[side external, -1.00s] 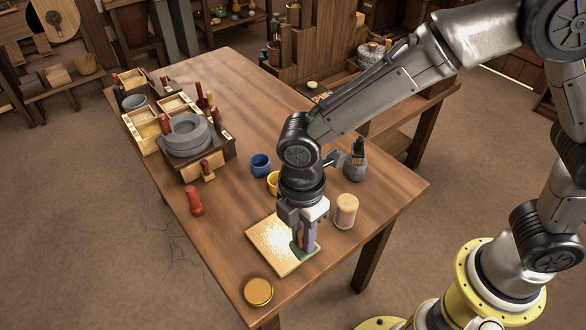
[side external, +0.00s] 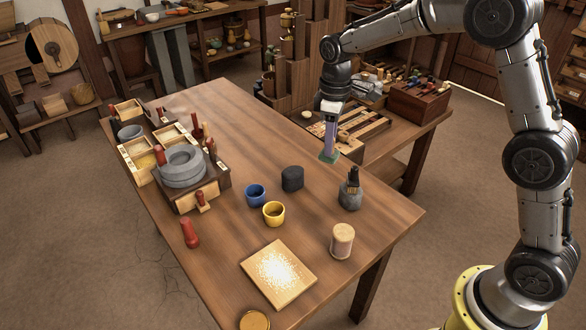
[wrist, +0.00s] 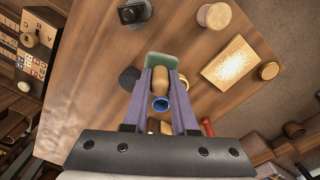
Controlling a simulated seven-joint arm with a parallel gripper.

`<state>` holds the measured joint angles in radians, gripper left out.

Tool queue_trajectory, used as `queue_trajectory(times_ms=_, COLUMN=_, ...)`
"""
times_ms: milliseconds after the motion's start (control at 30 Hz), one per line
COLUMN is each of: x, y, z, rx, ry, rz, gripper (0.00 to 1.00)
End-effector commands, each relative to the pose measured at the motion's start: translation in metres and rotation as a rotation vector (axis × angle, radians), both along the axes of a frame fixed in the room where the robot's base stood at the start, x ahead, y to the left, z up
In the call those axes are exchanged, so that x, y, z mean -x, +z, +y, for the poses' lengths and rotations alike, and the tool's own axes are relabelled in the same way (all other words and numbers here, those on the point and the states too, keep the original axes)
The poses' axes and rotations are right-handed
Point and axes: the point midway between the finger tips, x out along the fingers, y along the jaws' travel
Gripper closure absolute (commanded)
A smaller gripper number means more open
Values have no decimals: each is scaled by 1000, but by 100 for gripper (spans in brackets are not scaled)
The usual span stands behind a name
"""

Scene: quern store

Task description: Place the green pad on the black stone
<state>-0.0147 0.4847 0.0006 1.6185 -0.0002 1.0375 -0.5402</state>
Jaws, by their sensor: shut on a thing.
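My gripper (side external: 329,148) is shut on the green pad (side external: 331,157) and holds it in the air, behind and to the right of the black stone. In the wrist view the green pad (wrist: 164,59) shows beyond the fingertips (wrist: 160,76), with a tan, rounded grip between the fingers. The black stone (side external: 292,178) is a dark, rounded block on the table, right of the blue cup. It also shows in the wrist view (wrist: 128,78), left of the fingers and partly hidden by them. Nothing is seen on top of it.
A blue cup (side external: 256,194) and a yellow cup (side external: 273,213) stand near the black stone. A grey bottle (side external: 349,195) and a pale jar (side external: 342,240) stand on the right. A bright, speckled board (side external: 278,274) lies in front. A grey quern (side external: 183,167) stands at left.

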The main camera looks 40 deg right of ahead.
Motion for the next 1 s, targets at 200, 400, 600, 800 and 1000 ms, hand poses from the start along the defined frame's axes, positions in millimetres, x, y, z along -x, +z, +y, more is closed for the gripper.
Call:
queue_trajectory(times_ms=200, x=-31, y=-15, z=-3, rx=0, ry=-6, rz=1, gripper=100)
queue_trajectory(times_ms=400, x=-67, y=-31, z=-2, rx=0, ry=-5, rz=0, gripper=100)
queue_trajectory(times_ms=600, x=-99, y=-54, z=-2, rx=0, ry=-5, rz=4, gripper=100)
queue_trajectory(times_ms=800, x=-123, y=-82, z=-1, rx=0, ry=-4, rz=2, gripper=100)
queue_trajectory(times_ms=1000, x=-133, y=-93, z=-1, rx=0, ry=-4, rz=0, gripper=100)
